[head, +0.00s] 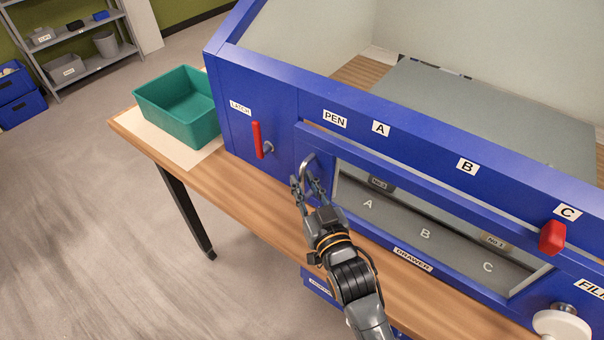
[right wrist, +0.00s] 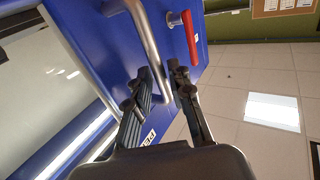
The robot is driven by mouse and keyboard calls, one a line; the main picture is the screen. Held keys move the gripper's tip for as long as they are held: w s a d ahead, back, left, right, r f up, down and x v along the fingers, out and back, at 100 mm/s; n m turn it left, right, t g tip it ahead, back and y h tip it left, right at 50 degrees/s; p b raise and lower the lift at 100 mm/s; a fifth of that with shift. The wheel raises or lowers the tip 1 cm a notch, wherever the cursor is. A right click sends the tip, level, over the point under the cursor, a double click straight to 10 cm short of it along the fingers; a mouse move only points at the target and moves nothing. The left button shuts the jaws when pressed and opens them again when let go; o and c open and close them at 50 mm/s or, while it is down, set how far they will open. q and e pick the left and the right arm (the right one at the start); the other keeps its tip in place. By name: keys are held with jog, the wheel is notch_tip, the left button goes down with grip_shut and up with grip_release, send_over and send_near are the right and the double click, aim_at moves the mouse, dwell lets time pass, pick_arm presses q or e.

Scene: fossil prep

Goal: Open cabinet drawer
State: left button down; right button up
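The blue cabinet (head: 262,88) stands on a wooden table. Its front has a framed clear panel, with a "DRAWER" label (head: 413,259) on the lower edge. A curved metal handle (head: 308,163) is at the panel's left end; it also shows in the right wrist view (right wrist: 151,40). My right gripper (head: 307,187) is at this handle, its fingers apart. In the right wrist view, the handle bar runs down between the fingertips (right wrist: 163,72), with a gap visible; firm contact cannot be made out. My left gripper is not in view.
A red latch lever (head: 257,140) is left of the handle. A red knob (head: 552,237) and white round knob (head: 562,326) are at right. A teal bin (head: 178,105) sits on the table's left end.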

jog(key=shift+w+a+r, duration=0.1)
jog(key=shift+w+a, duration=0.1)
jog(key=shift+w, duration=0.45)
jog(key=shift+w+a, duration=0.1)
jog(key=shift+w, duration=0.05)
jog(key=shift+c, duration=0.4)
jog(key=c, duration=0.3)
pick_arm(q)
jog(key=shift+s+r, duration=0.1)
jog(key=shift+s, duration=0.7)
pick_arm(e)
grip_shut()
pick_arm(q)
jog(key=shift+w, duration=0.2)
